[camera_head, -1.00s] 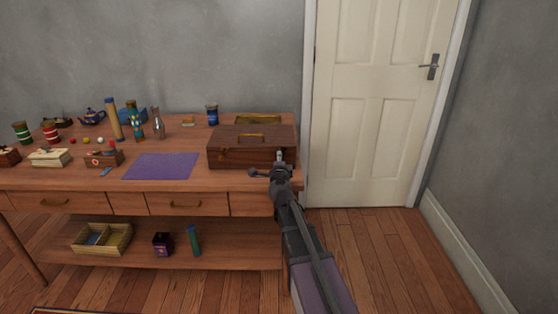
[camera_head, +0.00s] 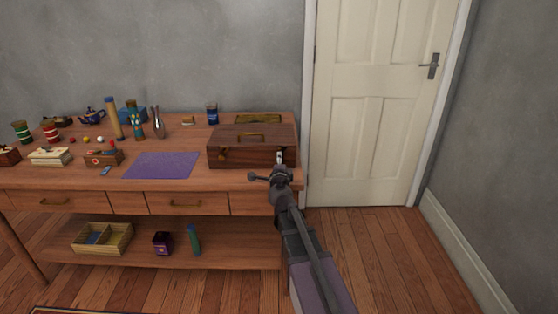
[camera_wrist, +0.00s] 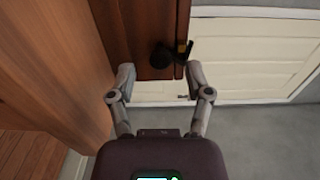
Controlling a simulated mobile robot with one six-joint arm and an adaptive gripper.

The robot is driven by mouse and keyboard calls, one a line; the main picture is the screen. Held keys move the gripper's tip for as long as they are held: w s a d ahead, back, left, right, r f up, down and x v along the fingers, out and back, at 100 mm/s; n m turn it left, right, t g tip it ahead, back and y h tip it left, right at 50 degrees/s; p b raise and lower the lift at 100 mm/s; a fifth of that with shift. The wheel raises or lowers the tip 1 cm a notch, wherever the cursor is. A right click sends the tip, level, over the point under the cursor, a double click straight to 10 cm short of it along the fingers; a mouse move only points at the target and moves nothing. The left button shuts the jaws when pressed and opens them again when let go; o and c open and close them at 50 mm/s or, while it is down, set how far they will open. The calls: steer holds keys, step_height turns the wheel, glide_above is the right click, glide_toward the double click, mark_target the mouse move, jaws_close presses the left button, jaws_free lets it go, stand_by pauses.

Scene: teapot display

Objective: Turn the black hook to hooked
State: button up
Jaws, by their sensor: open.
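The brown wooden box (camera_head: 235,156) stands at the right end of the table, with its lid down. In the wrist view, the black hook (camera_wrist: 162,56) is a dark round piece on the box's side (camera_wrist: 147,20), with a short arm reaching right across the lid seam toward a small brass piece. I cannot tell whether it is fully engaged. My gripper (camera_wrist: 160,74) is open and empty, its fingertips on either side of the hook in the picture and seemingly just short of it. In the head view, my gripper (camera_head: 280,159) is at the box's front right corner and the hook is hidden.
The table (camera_head: 120,184) holds a purple mat (camera_head: 162,165), a metal vase (camera_head: 158,124), a blue jar (camera_head: 212,114) and several small items, all left of the box. A white door (camera_head: 375,100) stands behind on the right. The floor right of the table is clear.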

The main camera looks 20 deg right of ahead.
steer(key=v, duration=0.9)
steer(key=shift+s+a, duration=0.1)
steer(key=a+f+n+y, duration=0.2)
steer(key=a+n+y, duration=0.6)
steer(key=a+n, duration=0.15)
steer(key=s+a+f+n+g+y, duration=0.3)
steer(key=s+f+n+g, duration=0.2)
steer(key=f+n+g, duration=0.25)
steer(key=s+d+f+n+g+h, duration=0.25)
steer(key=s+d+f+g, duration=0.2)
steer(key=s, duration=0.25)
steer(key=s+d+f+n+g+h, duration=0.1)
steer(key=s+d+f+g+h, duration=0.3)
steer(key=s, duration=0.4)
step_height(320, 180, up, 29)
steer(key=a+g+p, duration=0.1)
steer(key=p, duration=2.8)
steer(key=shift+f, duration=0.2)
